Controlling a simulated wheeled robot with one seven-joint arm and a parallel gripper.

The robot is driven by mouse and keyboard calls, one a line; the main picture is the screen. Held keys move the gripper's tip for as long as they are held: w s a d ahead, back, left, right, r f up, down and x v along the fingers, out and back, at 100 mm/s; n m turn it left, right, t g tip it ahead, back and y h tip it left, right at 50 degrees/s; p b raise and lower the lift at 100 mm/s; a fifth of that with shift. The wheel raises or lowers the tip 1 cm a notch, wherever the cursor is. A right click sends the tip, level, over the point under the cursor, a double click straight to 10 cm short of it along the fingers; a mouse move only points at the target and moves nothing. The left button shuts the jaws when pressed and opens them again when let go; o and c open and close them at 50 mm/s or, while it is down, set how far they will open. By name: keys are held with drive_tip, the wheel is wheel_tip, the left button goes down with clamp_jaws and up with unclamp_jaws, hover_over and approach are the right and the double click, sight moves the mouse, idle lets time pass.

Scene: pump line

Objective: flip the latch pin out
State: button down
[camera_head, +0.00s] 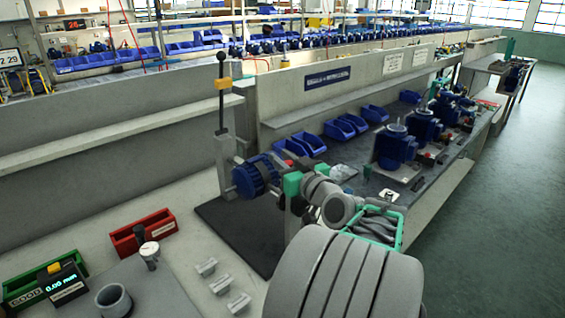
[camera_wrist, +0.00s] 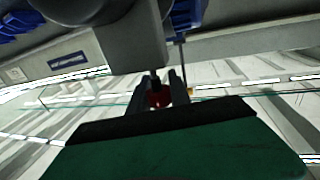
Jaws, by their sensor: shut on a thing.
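My gripper (camera_wrist: 160,82) is shut on a small red piece (camera_wrist: 158,98), which shows between its two dark fingers in the wrist view; I take this to be the latch pin. The piece lies just below a grey block (camera_wrist: 110,45). In the head view my gripper's green body is beside the right end of the blue finned pump (camera_head: 253,177), and the fingertips and pin are hard to make out there. The pump is held on a grey upright fixture (camera_head: 226,160). A tall lever (camera_head: 221,110) with a black knob and an orange band rises from the fixture.
A red bin (camera_head: 143,232) and a green bin (camera_head: 42,282) stand on the bench at left, near a gauge (camera_head: 150,252) and a 0.00 mm display (camera_head: 67,283). Several grey blocks lie in front. Blue bins (camera_head: 345,127) and blue pumps (camera_head: 397,146) line the bench behind at right.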

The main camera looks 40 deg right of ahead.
sight(291, 165)
drive_tip(key=c, duration=1.2)
unclamp_jaws()
drive_tip(key=shift+r, duration=0.25)
drive_tip(key=shift+s, duration=0.1)
drive_tip(key=s, duration=0.2)
drive_tip(key=s+a+b, duration=0.1)
drive_tip(key=s, duration=0.4)
drive_tip(key=shift+a, duration=0.15)
drive_tip(key=shift+s+a, duration=0.1)
drive_tip(key=shift+s, duration=0.15)
